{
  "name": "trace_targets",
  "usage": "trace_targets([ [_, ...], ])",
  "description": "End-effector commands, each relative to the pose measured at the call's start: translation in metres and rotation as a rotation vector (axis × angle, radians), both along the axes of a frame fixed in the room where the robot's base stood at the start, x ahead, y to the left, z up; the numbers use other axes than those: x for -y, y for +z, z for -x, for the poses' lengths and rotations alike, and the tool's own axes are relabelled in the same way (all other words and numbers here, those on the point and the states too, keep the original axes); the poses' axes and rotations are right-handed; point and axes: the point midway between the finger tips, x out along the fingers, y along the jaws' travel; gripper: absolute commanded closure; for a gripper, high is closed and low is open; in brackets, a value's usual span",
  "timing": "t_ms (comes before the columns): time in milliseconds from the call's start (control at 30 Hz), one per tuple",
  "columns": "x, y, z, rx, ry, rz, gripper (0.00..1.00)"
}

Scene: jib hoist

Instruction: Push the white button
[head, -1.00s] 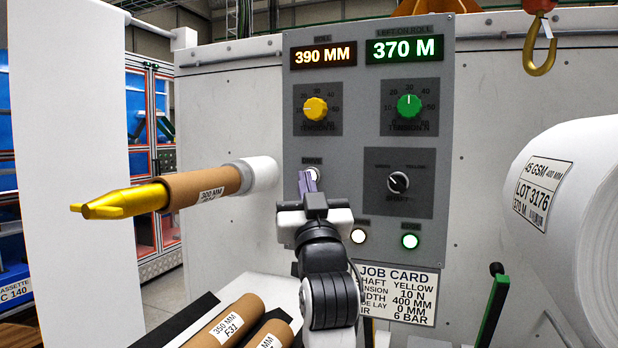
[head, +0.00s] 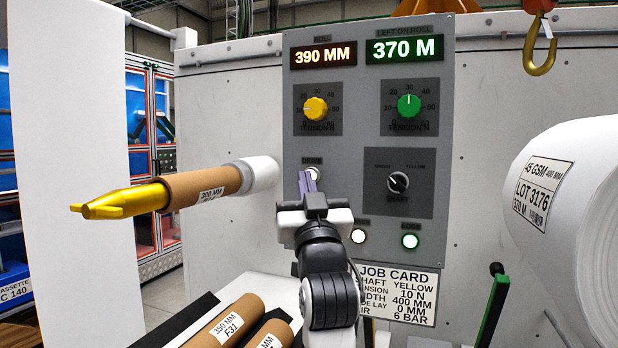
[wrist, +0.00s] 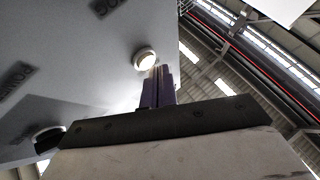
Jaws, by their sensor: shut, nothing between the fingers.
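The white button (head: 313,173) is a small round lit button on the left part of the grey control panel, under a small label that seems to read DRIVE. My gripper (head: 306,174) is shut and empty, with its purple fingers pointing at the panel. The fingertips overlap the button's left and lower side in the head view. In the wrist view the button (wrist: 145,58) glows in a pale ring just beyond the fingertips (wrist: 158,72). I cannot tell whether the fingertips touch it.
The grey panel (head: 365,75) also carries a yellow knob (head: 315,109), a green knob (head: 409,106), a black selector (head: 398,182) and two lit buttons below. A gold-tipped shaft (head: 125,201) with a cardboard core juts out at left. A large white roll (head: 590,200) stands right.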

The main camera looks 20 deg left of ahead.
Motion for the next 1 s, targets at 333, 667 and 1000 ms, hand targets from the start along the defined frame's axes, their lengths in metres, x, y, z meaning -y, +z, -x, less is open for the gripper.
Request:
trace_targets([
  [333,0.0,0.0,0.0,0.0,0.0,0.0,1.0],
  [667,0.0003,0.0002,-0.0059,0.0,-0.001,0.001,1.0],
  [1000,0.0005,0.0,-0.0093,-0.001,-0.001,0.0,1.0],
])
